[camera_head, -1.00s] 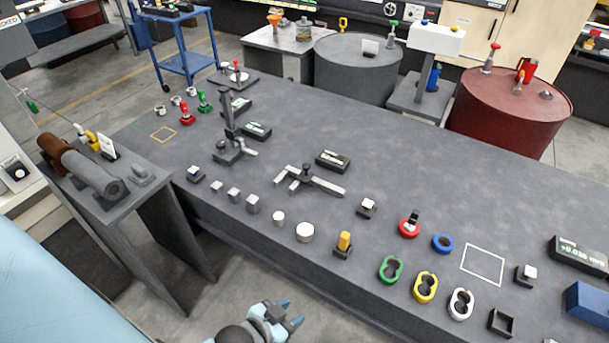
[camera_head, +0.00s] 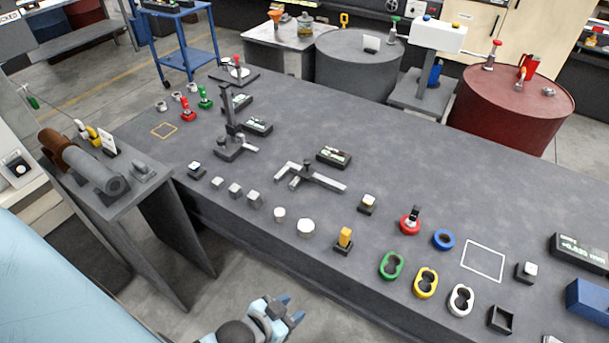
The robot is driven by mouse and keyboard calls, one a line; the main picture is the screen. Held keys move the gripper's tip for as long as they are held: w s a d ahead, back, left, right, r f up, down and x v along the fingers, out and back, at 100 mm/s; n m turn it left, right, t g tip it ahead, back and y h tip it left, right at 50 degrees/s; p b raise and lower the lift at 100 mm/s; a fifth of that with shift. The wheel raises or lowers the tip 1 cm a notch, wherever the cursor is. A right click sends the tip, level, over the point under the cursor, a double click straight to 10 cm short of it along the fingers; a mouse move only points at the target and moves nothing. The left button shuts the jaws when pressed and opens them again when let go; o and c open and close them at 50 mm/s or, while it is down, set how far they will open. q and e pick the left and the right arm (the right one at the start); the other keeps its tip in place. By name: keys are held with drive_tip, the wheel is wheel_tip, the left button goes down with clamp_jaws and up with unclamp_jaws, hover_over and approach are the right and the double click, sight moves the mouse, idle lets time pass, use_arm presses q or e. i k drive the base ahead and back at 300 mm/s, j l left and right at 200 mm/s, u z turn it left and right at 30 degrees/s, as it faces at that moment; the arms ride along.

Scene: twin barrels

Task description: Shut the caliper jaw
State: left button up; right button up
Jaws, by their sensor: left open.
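A grey caliper (camera_head: 325,182) lies on the dark workbench (camera_head: 420,165), its long beam running to the lower right. Its jaws are at the left end, with a visible gap between them; the exact opening is too small to tell. A small dark display box (camera_head: 333,157) sits just behind it. My left gripper (camera_head: 293,308) is at the bottom of the view, in front of the bench's near edge. Its blue-tipped fingers are apart with nothing between them, well away from the caliper. My right gripper is not in view.
Small metal blocks (camera_head: 235,190), white cylinders (camera_head: 305,228) and a yellow-topped piece (camera_head: 345,238) stand along the near edge. A tall height gauge (camera_head: 229,125) stands left of the caliper. Coloured rings (camera_head: 391,265) lie to the right. The bench's middle right is clear.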

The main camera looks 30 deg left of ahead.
sight(306, 171)
drive_tip(key=i+j+z, duration=0.1)
drive_tip(key=j, duration=0.2)
drive_tip(key=i+j+z, duration=0.15)
drive_tip(key=j, duration=0.2)
drive_tip(key=i+j+z, duration=0.1)
drive_tip(key=j, duration=0.2)
drive_tip(key=i+j+z, duration=0.1)
drive_tip(key=j, duration=0.25)
